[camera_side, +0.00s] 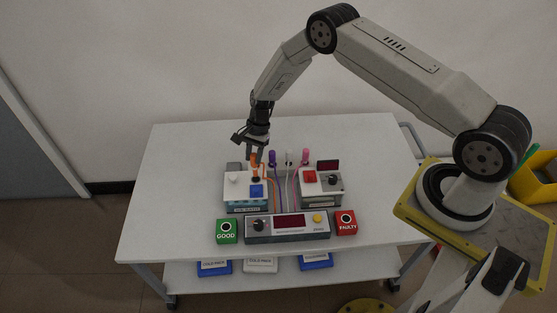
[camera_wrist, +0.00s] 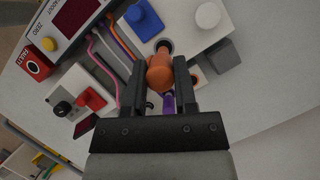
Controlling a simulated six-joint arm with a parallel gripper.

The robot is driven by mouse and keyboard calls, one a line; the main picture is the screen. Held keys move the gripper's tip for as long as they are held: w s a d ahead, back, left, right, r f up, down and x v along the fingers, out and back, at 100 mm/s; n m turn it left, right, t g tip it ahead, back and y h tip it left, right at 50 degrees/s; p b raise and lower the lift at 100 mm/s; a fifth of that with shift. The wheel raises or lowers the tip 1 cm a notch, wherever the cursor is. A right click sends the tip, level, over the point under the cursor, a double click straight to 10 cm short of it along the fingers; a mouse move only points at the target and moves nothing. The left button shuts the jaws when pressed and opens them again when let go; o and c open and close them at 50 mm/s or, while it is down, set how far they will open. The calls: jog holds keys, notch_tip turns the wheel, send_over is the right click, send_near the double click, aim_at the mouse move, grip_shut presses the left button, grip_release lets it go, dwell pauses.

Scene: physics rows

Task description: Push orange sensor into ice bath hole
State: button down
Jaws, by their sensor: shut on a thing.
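The orange sensor (camera_wrist: 160,74) has a rounded orange handle and sits between my gripper's fingers (camera_wrist: 158,66) in the wrist view. My gripper (camera_side: 256,151) is shut on it, over the back part of the white ice bath box (camera_side: 232,196) in the side view. A dark round hole (camera_wrist: 166,45) in the box top shows just beyond the handle in the wrist view. The sensor's lower end is hidden, so I cannot tell whether its tip is in the hole. An orange cable (camera_wrist: 122,42) runs beside the box to the console.
Purple (camera_side: 272,158), white (camera_side: 289,157) and pink (camera_side: 305,155) sensors stand behind. A second box (camera_side: 321,188), console (camera_side: 287,228), GOOD box (camera_side: 227,231) and FAULTY box (camera_side: 346,222) are nearby.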

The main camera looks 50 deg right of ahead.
aim_at(256, 175)
jog(key=shift+f, duration=0.75)
jog(key=shift+f, duration=2.8)
dwell(3.0)
grip_release()
dwell(0.4)
jog(key=shift+r, duration=0.2)
